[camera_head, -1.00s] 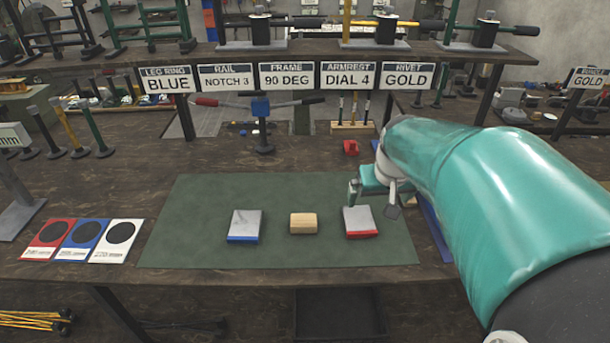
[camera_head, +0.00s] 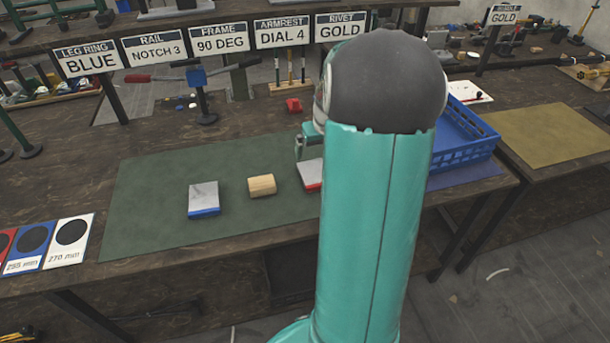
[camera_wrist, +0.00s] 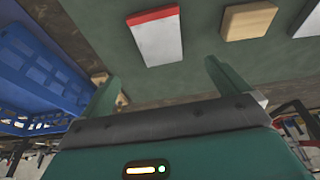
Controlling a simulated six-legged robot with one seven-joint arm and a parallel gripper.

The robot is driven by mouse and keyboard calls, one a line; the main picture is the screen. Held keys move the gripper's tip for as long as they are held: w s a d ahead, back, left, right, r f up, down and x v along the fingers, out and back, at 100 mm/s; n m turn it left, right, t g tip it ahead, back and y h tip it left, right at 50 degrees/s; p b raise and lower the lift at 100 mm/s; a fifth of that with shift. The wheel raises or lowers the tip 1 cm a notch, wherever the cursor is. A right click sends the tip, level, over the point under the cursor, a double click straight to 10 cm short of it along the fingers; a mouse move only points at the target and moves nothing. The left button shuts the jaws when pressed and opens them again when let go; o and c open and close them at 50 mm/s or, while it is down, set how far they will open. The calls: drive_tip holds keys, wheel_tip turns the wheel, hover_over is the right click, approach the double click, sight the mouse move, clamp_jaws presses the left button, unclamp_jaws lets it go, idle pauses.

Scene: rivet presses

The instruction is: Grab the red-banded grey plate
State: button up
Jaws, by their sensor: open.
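The red-banded grey plate (camera_head: 309,174) lies on the green mat (camera_head: 150,215), partly hidden behind my teal arm in the head view. In the wrist view the whole plate (camera_wrist: 156,38) shows, light grey with a red band along one edge. My gripper (camera_wrist: 160,75) is open, with its two green fingers spread and nothing between them. The plate lies beyond the fingertips, apart from them. In the head view only part of my gripper (camera_head: 303,145) shows beside the arm, close to the plate.
A wooden block (camera_head: 262,185) and a blue-banded grey plate (camera_head: 204,199) lie left of the red-banded one. A blue crate (camera_head: 465,130) stands to the right. A small red object (camera_head: 293,105) sits behind the mat. The mat's left part is clear.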

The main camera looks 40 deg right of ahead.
hover_over(314, 172)
drive_tip(key=s, duration=0.2)
drive_tip(key=f, duration=0.4)
drive_tip(key=a+f, duration=0.1)
drive_tip(key=f, duration=0.2)
drive_tip(key=shift+s, duration=0.1)
drive_tip(key=shift+d+f, duration=0.2)
drive_tip(key=shift+f, duration=0.1)
drive_tip(key=x, duration=0.5)
drive_tip(key=shift+f, duration=0.1)
drive_tip(key=shift+w, duration=0.2)
drive_tip(key=c, duration=1.4)
